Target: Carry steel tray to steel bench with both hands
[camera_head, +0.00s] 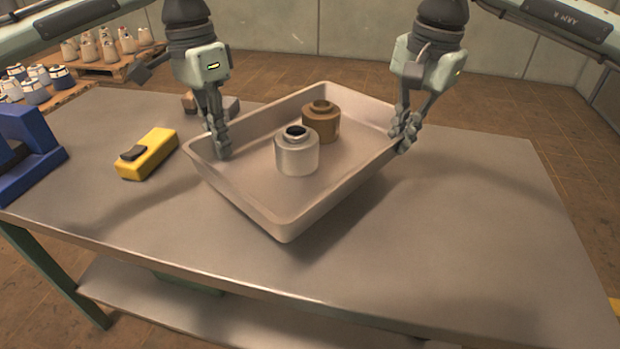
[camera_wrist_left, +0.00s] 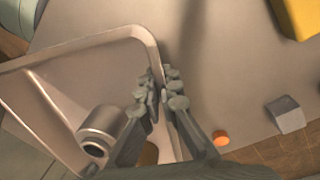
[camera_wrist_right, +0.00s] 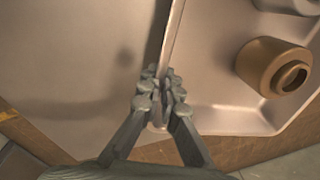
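The steel tray (camera_head: 240,196) is a shallow rectangular pan over the steel bench (camera_head: 480,250). A silvery metal pot (camera_head: 297,157) and a brown metal pot (camera_head: 321,125) stand inside it. My left gripper (camera_head: 220,146) is shut on the tray's left wall, which also shows between its fingers in the left wrist view (camera_wrist_left: 160,92). My right gripper (camera_head: 404,134) is shut on the right wall, which runs between its fingers in the right wrist view (camera_wrist_right: 162,90). Shadow lies beside the tray; I cannot tell how far its underside is from the bench top.
A yellow box with a dark top (camera_head: 150,154) lies on the bench left of the tray. A blue frame-like object (camera_head: 28,150) stands at the bench's left end. Small blocks (camera_head: 190,102) lie behind my left gripper. Pallets (camera_head: 105,68) with several pots stand beyond. The bench's right side is clear.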

